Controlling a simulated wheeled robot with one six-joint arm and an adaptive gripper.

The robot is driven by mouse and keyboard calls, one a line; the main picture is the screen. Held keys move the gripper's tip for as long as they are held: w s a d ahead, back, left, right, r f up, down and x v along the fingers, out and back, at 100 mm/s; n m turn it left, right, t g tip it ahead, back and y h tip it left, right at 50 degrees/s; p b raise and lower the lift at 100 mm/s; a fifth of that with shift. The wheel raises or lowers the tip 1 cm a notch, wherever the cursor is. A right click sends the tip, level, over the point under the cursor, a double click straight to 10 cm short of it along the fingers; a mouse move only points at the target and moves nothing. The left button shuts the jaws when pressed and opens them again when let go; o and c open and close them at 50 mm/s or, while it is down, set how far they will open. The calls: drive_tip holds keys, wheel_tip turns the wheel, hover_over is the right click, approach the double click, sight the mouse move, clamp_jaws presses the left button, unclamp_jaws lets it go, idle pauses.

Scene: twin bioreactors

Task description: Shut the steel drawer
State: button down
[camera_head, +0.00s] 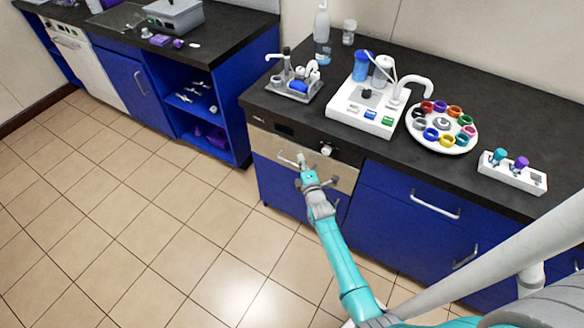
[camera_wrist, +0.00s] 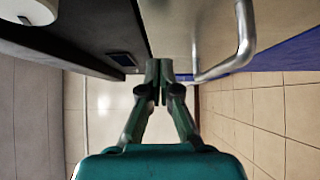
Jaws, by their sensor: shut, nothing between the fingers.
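The steel drawer (camera_head: 343,178) has a brushed metal front under the black counter, below a dark control panel with a knob. Its bar handle (camera_head: 287,160) is partly beside my gripper. In the wrist view the steel front (camera_wrist: 190,20) fills the top middle, with the handle (camera_wrist: 243,40) to its right. My gripper (camera_head: 302,164) is shut and empty in front of the drawer; it also shows in the wrist view (camera_wrist: 160,70). Its tips are near the front's upper edge, beside the handle and not around it. I cannot tell whether they touch or how far the drawer stands out.
The control panel's knob (camera_head: 326,150) is close to my gripper. Blue cabinets (camera_head: 400,220) stand below and to the right. The counter holds a white device (camera_head: 365,105), a carousel of coloured rings (camera_head: 442,127) and a small rack (camera_head: 512,175). The tiled floor (camera_head: 150,210) at left is clear.

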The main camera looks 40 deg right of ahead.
drive_tip(key=a+v, duration=0.1)
drive_tip(key=v, duration=1)
drive_tip(key=shift+w, duration=0.3)
drive_tip(key=s+a+r+m+y, duration=0.2)
drive_tip(key=s+a+m, duration=0.1)
drive_tip(key=s+a, duration=0.65)
drive_tip(key=s+a+r+m+y, duration=0.1)
drive_tip(key=s+a+m+y, duration=0.15)
drive_tip(key=s+a, duration=0.7)
drive_tip(key=s+a+r+m+g+y, duration=0.1)
drive_tip(key=s+a+r+m+y, duration=0.2)
drive_tip(key=s+r+m, duration=0.4)
drive_tip(key=s+a+r, duration=0.1)
drive_tip(key=s+r, duration=0.7)
drive_tip(key=s, duration=0.3)
drive_tip(key=shift+s+r+g, duration=0.2)
drive_tip(key=shift+r+g, duration=0.1)
drive_tip(key=shift+r, duration=0.1)
drive_tip(key=shift+a+m, duration=0.1)
drive_tip(key=shift+m, duration=0.15)
